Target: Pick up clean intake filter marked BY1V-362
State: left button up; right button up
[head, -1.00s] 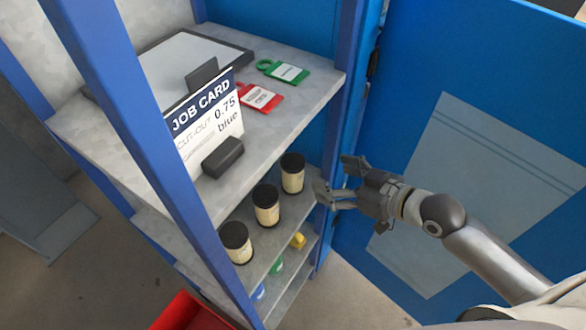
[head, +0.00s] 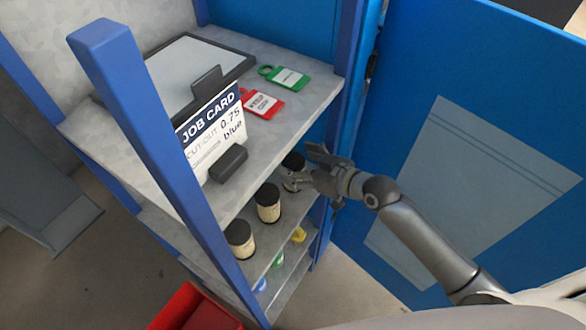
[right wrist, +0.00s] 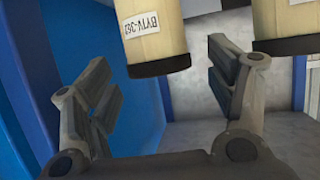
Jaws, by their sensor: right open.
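The filter labelled BY1V-362 is a cream cylinder with a dark end cap; in the right wrist view this filter (right wrist: 155,30) stands ahead, between the lines of my two fingers. In the head view, I take it to be the rearmost filter (head: 291,162), partly hidden by my right gripper (head: 304,170). The gripper is open at the shelf's right side, its fingers spread in the wrist view (right wrist: 165,85). I cannot tell whether a finger touches the filter. My left gripper is not in view.
Two similar filters, a middle one (head: 268,203) and a front one (head: 239,239), share the shelf. The upper shelf (head: 285,123) above holds a job card (head: 212,130), a red tag (head: 262,103) and a green tag (head: 285,77). A blue door (head: 420,60) stands open at right.

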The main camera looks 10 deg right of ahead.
jog(key=c, duration=1.4)
jog(key=shift+c, duration=0.3)
